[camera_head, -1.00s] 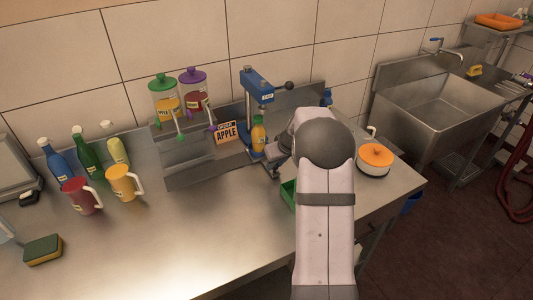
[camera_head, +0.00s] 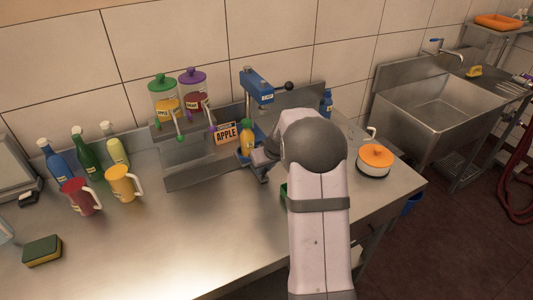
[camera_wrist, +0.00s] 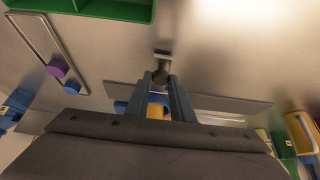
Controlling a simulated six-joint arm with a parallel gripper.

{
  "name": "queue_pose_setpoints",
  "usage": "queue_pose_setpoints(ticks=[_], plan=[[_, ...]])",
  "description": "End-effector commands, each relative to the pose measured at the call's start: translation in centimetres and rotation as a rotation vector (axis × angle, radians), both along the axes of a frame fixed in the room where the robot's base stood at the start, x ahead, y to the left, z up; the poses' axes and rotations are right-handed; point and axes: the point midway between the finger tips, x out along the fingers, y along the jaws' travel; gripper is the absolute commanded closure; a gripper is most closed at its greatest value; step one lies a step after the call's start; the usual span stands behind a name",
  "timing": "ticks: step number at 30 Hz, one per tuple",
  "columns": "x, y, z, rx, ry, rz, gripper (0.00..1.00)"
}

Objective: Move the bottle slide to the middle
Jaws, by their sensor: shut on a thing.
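The bottle slide (camera_head: 264,180) lies along the front of the steel dispenser stand, partly hidden by my gripper. A yellow-orange bottle with a green top (camera_head: 247,138) stands upright on it, a little left of the blue press column. My gripper (camera_head: 262,160) is low, just right of the bottle. In the wrist view my fingers (camera_wrist: 164,85) are shut around a small dark post that looks like the slide's handle (camera_wrist: 162,70). Part of the yellow bottle (camera_wrist: 155,111) shows between the fingers. The slide's base is mostly hidden.
An APPLE sign (camera_head: 226,133) stands left of the bottle. Two dispensers, green-lidded (camera_head: 164,97) and purple-lidded (camera_head: 194,90), stand further left. The blue press (camera_head: 257,88) rises behind. A green tray (camera_wrist: 95,8) is near my arm.

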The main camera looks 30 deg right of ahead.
Motion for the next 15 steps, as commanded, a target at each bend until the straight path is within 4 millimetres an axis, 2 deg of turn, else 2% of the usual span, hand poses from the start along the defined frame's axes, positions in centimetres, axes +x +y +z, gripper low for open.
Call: queue_pose_setpoints(ticks=[15], plan=[[-0.1, 3.6, -0.1, 0.002, 0.003, 0.003, 0.93]])
